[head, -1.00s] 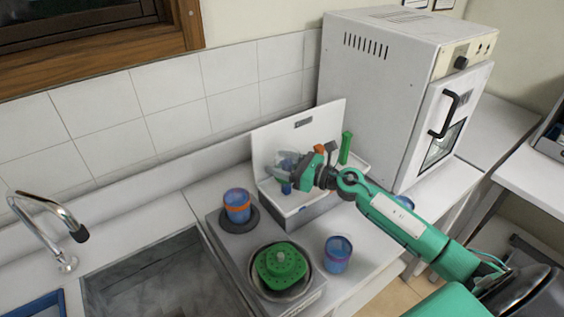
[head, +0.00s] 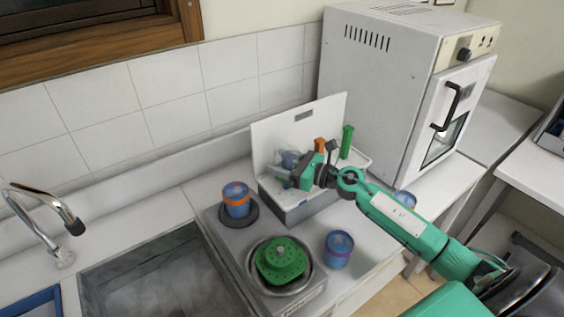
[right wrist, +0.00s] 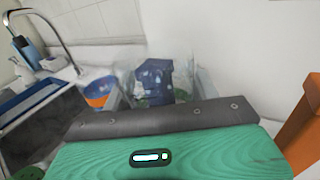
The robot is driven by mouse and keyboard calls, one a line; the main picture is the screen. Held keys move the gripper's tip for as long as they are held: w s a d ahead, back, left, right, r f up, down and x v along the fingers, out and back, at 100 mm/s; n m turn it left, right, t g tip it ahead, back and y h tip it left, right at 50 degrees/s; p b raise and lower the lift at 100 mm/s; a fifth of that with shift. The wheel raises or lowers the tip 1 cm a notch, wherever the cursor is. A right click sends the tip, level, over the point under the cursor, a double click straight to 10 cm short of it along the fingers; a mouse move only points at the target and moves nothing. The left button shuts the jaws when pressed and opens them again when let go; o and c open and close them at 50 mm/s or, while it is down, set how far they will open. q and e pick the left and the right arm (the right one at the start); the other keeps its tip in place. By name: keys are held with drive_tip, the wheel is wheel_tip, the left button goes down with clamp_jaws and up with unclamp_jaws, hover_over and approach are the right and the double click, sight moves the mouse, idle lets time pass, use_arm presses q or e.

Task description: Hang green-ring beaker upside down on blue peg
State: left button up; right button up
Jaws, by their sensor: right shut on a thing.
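My right gripper (head: 301,176) is at the white rack with the upright back panel (head: 290,128). It is shut on a clear beaker (head: 289,159), whose glass also shows in the right wrist view (right wrist: 128,78) just beyond the gripper. A dark blue shape (right wrist: 156,78), likely the blue peg, shows through or behind the glass, with some green (right wrist: 152,101) low near it. I cannot tell whether the beaker is around the peg or in front of it. The beaker's ring is mostly hidden. My left gripper is out of view.
An orange peg (head: 320,145) and a green peg (head: 347,141) stand to the right on the rack. A blue beaker (head: 338,249) stands in front; the oven (head: 385,85) is at right.

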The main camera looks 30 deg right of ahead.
drive_tip(key=shift+f+b, duration=0.4)
drive_tip(key=shift+b, duration=0.05)
drive_tip(key=o, duration=1.1)
drive_tip(key=shift+c, duration=0.2)
drive_tip(key=b+v, duration=0.6)
drive_tip(key=v, duration=0.8)
